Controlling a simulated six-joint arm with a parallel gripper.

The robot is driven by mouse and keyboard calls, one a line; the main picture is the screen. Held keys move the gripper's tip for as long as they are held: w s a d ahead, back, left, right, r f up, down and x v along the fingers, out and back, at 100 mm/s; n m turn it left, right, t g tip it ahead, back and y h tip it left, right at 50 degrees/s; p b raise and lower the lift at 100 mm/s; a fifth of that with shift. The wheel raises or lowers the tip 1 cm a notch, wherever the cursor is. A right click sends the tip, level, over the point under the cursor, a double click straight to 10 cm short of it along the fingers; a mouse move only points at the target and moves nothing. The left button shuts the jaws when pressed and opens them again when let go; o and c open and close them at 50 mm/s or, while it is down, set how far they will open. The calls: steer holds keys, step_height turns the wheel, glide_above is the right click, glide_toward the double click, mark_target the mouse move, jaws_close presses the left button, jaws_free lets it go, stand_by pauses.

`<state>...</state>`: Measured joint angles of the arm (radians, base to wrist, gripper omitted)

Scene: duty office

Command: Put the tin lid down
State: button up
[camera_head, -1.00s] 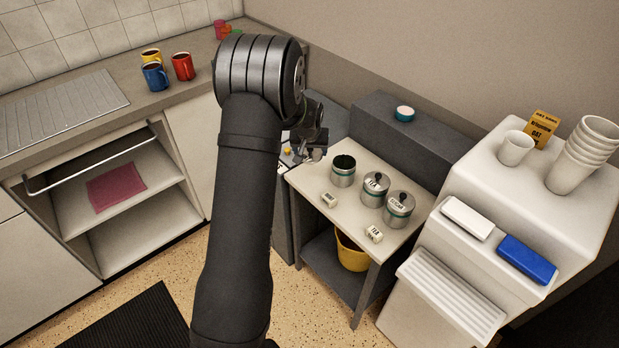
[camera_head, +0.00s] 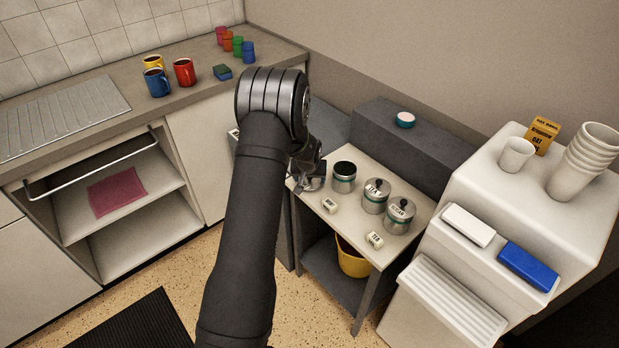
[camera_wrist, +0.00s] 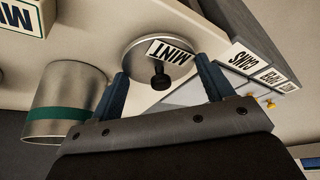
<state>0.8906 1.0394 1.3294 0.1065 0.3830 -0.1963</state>
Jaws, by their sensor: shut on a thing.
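In the head view my gripper (camera_head: 311,182) is low at the left end of the small table (camera_head: 338,224), just left of the open tin (camera_head: 344,183). The open tin has a green band and also shows left of the lid in the wrist view (camera_wrist: 58,112). Whether the lid touches the tabletop I cannot tell.
Two lidded tins, TEA (camera_head: 375,197) and SUGAR (camera_head: 399,217), stand right of the open tin. Small label blocks (camera_head: 329,205) (camera_head: 375,240) lie along the table's front. A dark raised ledge (camera_head: 440,148) runs behind. A white machine (camera_head: 470,190) stands at right.

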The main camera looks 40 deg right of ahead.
steer(key=shift+f, duration=0.15)
steer(key=o, duration=0.9)
steer(key=shift+o, duration=0.2)
steer(key=v, duration=1.2)
steer(key=x, duration=1.2)
steer(key=shift+r, duration=1.2)
